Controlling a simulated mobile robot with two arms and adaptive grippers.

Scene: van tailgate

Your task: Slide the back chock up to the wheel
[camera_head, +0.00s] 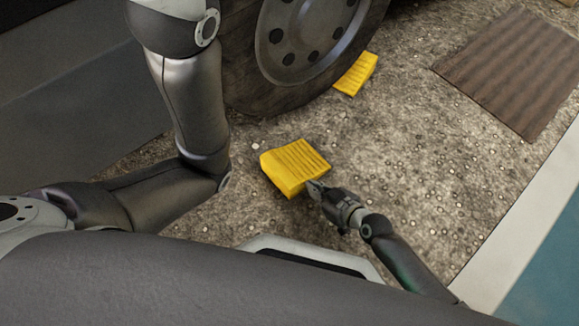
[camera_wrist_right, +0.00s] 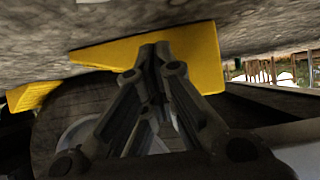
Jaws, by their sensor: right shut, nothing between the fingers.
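A yellow ribbed chock (camera_head: 293,166) lies on the gravel, with a gap between it and the dark tyre of the wheel (camera_head: 262,88). My right gripper (camera_head: 314,187) is shut and empty, its tips at the chock's near right side; they seem to touch it. In the right wrist view, which looks upside down, the same chock (camera_wrist_right: 207,58) is just beyond the closed fingers (camera_wrist_right: 155,52). A second yellow chock (camera_head: 356,74) lies at the wheel's other side, close to the tyre; it also shows in the wrist view (camera_wrist_right: 30,95). My left gripper is not visible.
A brown ribbed mat (camera_head: 515,70) lies on the gravel at the upper right. A pale strip (camera_head: 520,225) edges the ground at right. My left arm stands left of the near chock. The gravel between the chocks and the mat is clear.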

